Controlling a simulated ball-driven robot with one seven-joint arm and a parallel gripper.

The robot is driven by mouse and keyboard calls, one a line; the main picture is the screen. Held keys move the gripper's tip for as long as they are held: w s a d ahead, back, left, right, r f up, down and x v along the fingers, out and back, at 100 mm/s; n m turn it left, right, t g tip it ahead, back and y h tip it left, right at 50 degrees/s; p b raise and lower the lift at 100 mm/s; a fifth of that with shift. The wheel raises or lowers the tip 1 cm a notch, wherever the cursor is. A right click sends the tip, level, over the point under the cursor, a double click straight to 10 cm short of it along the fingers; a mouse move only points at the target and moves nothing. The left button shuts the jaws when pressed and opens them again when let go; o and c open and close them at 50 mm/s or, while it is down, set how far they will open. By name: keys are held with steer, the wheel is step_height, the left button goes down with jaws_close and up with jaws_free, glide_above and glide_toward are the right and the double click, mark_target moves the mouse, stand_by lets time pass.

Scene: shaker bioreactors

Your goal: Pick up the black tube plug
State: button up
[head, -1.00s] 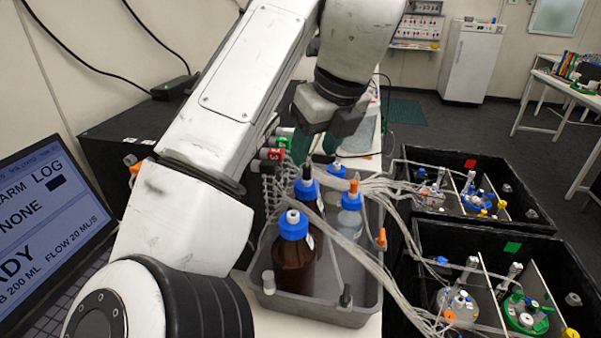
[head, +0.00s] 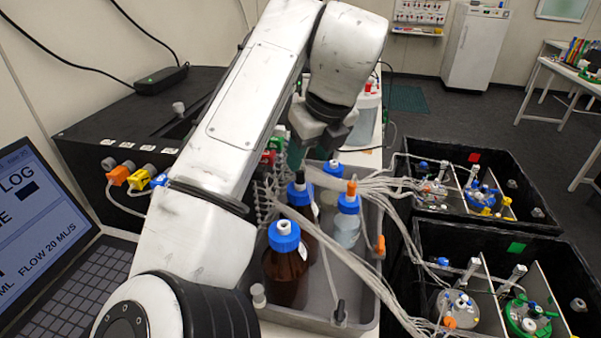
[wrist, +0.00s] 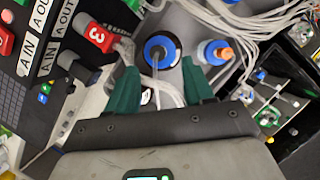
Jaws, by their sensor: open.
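A black tube plug (head: 300,177) stands upright in the blue cap of the middle brown bottle (head: 302,193) in the grey tray (head: 371,318). In the wrist view the blue cap (wrist: 174,40) shows with a dark centre, the plug (wrist: 158,53) seen from above, and a thin tube or line runs from it. My gripper (head: 316,150) is open and empty, just behind and above that bottle in the head view. In the wrist view its green fingers (wrist: 160,90) stand apart, either side of the line below the cap. Another black plug-like piece (head: 340,311) is at the tray's front rim.
A brown bottle (head: 286,270) with a white plug and a clear bottle (head: 348,228) with an orange plug stand close by. Many pale tubes (head: 385,188) run right to black boxes (head: 575,262).

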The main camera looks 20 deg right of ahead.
mark_target(301, 170)
steer(key=shift+p+x, duration=0.8)
steer(key=shift+x, duration=1.9)
steer(key=shift+w+a, duration=0.1)
steer(key=shift+a, duration=0.05)
steer(key=shift+c, duration=0.3)
steer(key=shift+r, duration=0.1)
jaws_close()
